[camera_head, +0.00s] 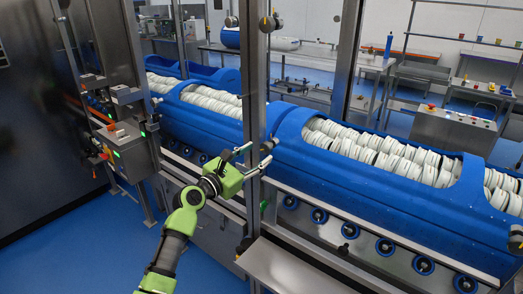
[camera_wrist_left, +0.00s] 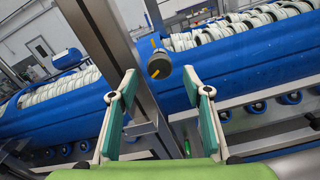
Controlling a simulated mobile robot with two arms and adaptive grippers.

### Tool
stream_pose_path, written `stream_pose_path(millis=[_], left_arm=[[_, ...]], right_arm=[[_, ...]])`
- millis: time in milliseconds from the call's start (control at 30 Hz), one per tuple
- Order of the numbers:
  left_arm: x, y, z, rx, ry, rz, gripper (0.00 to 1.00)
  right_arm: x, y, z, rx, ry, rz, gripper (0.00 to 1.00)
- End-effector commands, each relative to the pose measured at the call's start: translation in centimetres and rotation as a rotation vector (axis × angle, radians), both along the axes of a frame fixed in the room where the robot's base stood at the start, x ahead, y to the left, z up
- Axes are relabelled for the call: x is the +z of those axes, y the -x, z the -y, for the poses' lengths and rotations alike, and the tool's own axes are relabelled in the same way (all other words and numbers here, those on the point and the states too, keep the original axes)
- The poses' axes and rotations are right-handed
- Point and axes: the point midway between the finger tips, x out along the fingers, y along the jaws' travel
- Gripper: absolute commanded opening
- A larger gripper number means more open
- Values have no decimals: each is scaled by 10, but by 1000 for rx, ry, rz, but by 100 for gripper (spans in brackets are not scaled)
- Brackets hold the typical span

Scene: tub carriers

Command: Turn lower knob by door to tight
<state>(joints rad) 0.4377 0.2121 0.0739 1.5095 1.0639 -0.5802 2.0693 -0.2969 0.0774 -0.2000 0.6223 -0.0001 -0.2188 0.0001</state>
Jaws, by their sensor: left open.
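The lower knob (camera_head: 267,147) is a small dark knob on the metal door post (camera_head: 254,80), close to my left gripper's fingertips in the head view. In the left wrist view the knob (camera_wrist_left: 159,66) has a dark round face with yellow-orange marks. It shows between and slightly beyond the tips of my left gripper (camera_wrist_left: 160,88). My left gripper (camera_head: 253,158) is open and empty, its two fingers apart; I see no contact with the knob. Another dark knob (camera_head: 267,24) with a yellow mark sits higher on the same post. My right gripper is not in view.
Behind the post lie long blue tub carriers (camera_head: 365,185) filled with white rolled items, above blue rollers (camera_head: 385,247). A metal ledge (camera_head: 290,268) juts out below. A control box (camera_head: 130,150) stands at left. The blue floor (camera_head: 80,245) is clear at lower left.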

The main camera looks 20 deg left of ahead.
Motion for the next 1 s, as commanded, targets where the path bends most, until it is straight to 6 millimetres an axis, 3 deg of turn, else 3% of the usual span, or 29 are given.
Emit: stream_pose_path(millis=[233,600,633,767,1000], left_arm=[[0,-25,9,-1,0,1,45],[-1,-30,11,0,-1,-1,45],[0,-30,11,0,-1,-1,42],[-1,-30,11,0,-1,-1,8],[-1,-30,11,0,-6,1,6]], right_arm=[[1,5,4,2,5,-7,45],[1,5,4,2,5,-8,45],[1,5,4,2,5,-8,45],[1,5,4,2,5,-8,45],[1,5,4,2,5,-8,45]])
